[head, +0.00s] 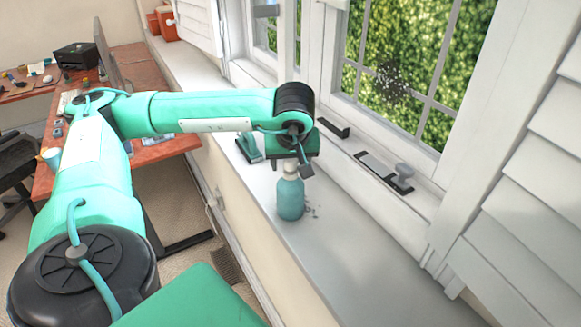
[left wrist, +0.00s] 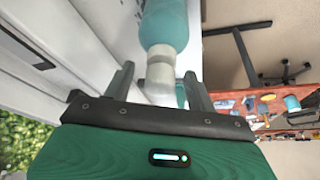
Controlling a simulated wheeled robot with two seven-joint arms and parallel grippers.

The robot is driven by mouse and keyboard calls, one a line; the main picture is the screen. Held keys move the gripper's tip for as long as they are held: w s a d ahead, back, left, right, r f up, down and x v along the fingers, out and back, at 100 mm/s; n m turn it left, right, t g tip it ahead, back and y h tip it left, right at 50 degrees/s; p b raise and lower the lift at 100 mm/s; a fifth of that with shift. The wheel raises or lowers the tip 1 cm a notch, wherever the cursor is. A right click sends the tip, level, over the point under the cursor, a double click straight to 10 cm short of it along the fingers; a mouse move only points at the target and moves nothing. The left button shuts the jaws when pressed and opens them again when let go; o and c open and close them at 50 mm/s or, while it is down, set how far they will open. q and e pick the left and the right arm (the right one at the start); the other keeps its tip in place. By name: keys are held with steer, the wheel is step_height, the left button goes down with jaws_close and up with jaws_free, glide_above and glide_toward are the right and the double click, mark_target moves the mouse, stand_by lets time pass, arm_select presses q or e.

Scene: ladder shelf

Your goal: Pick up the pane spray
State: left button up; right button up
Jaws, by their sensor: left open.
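The pane spray (head: 290,198) is a teal bottle with a pale top, standing upright on the white window sill. In the left wrist view the bottle (left wrist: 163,25) comes in from the top edge, its whitish neck and cap (left wrist: 160,70) between my fingers. My left gripper (head: 290,168) is over the bottle's top in the head view, which it partly hides. In the left wrist view the left gripper (left wrist: 160,85) is open, with one finger on each side of the cap. A gap shows beside the cap; contact is unclear. My right gripper is not in view.
A small teal object (head: 247,149) stands on the sill (head: 345,262) behind the bottle. The sill in front of the bottle is clear. A cluttered red-brown desk (head: 150,72) is at left.

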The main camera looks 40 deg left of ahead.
arm_select(q)
steer(key=shift+x, duration=1.05)
jaws_close()
steer(key=shift+r, duration=0.1)
